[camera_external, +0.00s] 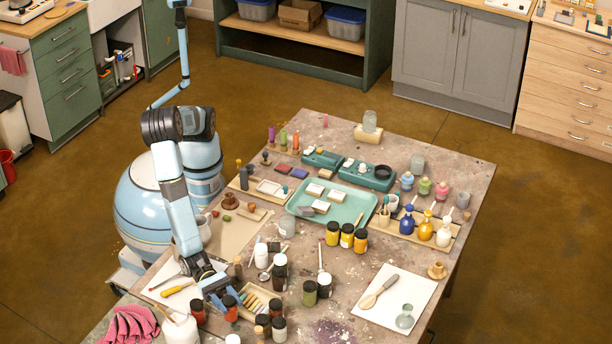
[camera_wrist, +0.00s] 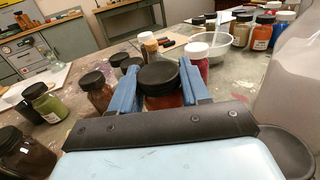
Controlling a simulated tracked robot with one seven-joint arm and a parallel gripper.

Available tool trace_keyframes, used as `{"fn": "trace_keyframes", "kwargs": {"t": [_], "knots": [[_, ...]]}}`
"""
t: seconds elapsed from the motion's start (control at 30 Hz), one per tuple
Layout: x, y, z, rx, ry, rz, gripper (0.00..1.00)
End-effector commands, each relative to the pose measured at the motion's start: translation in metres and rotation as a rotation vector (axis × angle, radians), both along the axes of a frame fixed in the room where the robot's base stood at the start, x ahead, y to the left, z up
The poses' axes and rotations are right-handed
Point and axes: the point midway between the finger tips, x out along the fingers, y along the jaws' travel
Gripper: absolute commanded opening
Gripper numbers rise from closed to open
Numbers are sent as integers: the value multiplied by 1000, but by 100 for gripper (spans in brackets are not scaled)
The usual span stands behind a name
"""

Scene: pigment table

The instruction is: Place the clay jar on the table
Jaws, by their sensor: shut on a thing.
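The clay jar (camera_wrist: 166,101) has a black lid and a reddish-brown body, and it stands upright between the blue fingers of my gripper (camera_wrist: 160,76) in the wrist view. The fingers close on it from both sides, and its lower part is hidden by the gripper body. In the external view my gripper (camera_external: 221,299) is low over the near left part of the table (camera_external: 385,285). A dark-lidded reddish jar (camera_external: 231,310) at its fingers appears to be the held one. I cannot tell whether its base touches the table.
A red jar (camera_external: 198,313), a pastel tray (camera_external: 264,294) and several dark-lidded jars crowd my gripper. Left of it in the wrist view are a brown jar (camera_wrist: 97,95) and a green jar (camera_wrist: 43,104). A translucent container (camera_wrist: 290,95) stands close at right.

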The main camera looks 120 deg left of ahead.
Motion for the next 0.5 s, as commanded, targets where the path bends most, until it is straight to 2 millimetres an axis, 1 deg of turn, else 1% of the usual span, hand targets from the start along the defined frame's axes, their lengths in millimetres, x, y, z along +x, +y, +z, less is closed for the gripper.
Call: {"fn": "trace_keyframes", "kwargs": {"t": [0.1, 0.2, 0.5], "knots": [[0, 0, -17, 2, 2, 0, 12], [0, 0, -28, 1, 0, 0, 12], [0, 0, -30, 0, 0, 0, 12]]}}
